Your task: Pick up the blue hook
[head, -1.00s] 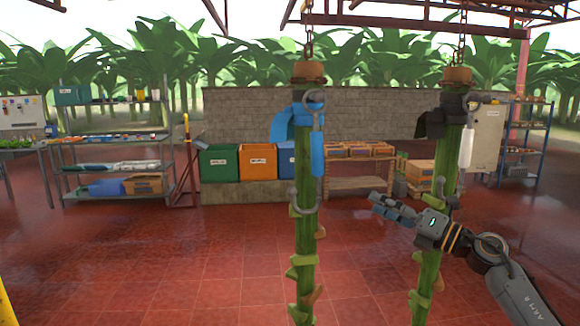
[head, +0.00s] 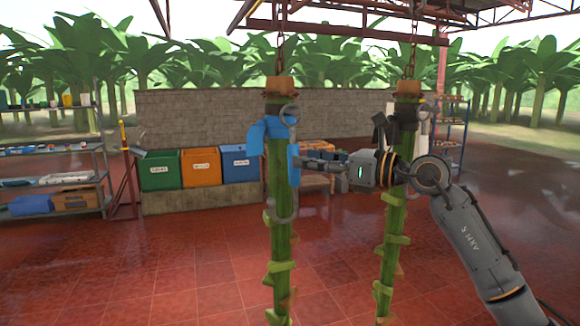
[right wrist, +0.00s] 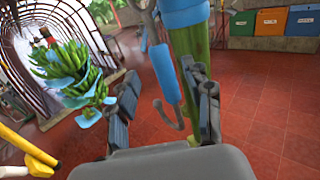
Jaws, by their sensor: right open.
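The blue hook (head: 293,158) hangs on the near left green stem (head: 280,240), with a blue sleeve and grey curved metal ends. A blue band wraps the stem's top beside it. My right gripper (head: 308,164) is at the sleeve's height, just right of it. In the right wrist view the blue sleeve (right wrist: 166,74) shows between the two open dark fingers of my right gripper (right wrist: 160,80), with the grey hook end below. I see no grip on it; whether a finger touches it I cannot tell. My left gripper is out of view.
A second stem (head: 390,240) with a black band hangs to the right, partly behind my right arm. Green, orange and blue bins (head: 200,168) stand by the wall. A banana bunch (right wrist: 75,75) hangs at left in the wrist view. The red floor is open.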

